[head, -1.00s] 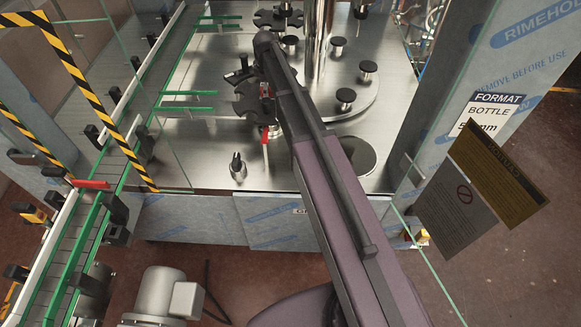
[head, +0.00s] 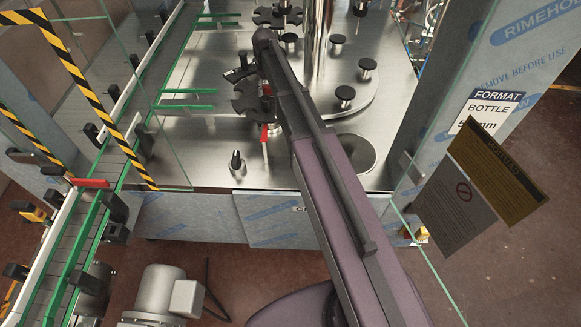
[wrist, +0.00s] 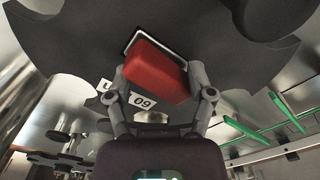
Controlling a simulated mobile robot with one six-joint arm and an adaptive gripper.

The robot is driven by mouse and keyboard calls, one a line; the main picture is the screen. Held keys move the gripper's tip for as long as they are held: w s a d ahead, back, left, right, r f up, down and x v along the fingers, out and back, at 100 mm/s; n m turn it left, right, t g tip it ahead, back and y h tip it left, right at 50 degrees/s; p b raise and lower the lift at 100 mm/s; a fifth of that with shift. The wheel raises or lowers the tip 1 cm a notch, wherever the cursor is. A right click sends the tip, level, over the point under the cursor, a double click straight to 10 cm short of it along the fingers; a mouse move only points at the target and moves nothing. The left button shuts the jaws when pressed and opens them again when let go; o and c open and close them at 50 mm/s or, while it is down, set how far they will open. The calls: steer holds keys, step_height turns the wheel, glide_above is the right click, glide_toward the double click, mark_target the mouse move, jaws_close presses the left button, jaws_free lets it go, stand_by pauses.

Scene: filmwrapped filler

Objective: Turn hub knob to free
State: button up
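A red block-shaped knob (wrist: 155,75) sits under a dark star-shaped plate (wrist: 75,55) in the wrist view, with a pale-edged frame at its upper left. My gripper (wrist: 158,70) has one finger at each side of the knob, with little or no gap. I cannot tell whether the fingers press on it. Number labels (wrist: 142,101), one reading 60 upside down, show just below the knob. In the head view, red parts (head: 264,134) show beside the dark star wheel (head: 247,98). My arm hides much of that area and the gripper is not clear there.
Black-capped posts (head: 345,93) stand on the round steel plate, right of my arm. A small black-topped peg (head: 237,163) stands near the table's front edge. A glass guard with striped edging (head: 75,75) and a green-railed conveyor (head: 90,225) lie left. Signs (head: 497,170) hang right.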

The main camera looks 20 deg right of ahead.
mark_target(268, 88)
steer(key=m, duration=0.4)
steer(key=shift+m, duration=0.3)
steer(key=m, duration=0.3)
steer(key=shift+r+m, duration=0.1)
steer(key=shift+m, duration=0.3)
step_height(268, 88, up, 14)
steer(key=p, duration=1.4)
steer(key=s+f+n+b, duration=0.1)
steer(key=s+f+b, duration=0.7)
steer(key=s, duration=0.1)
steer(key=s+f+n+b, duration=0.1)
steer(key=s+f+b, duration=0.7)
steer(key=s, duration=0.2)
steer(key=s+f+n+b, duration=0.1)
steer(key=s+f+b, duration=0.7)
steer(key=s, duration=0.1)
steer(key=shift+s+d+f+n, duration=0.1)
steer(key=shift+s+f+n, duration=0.2)
steer(key=shift+n, duration=0.1)
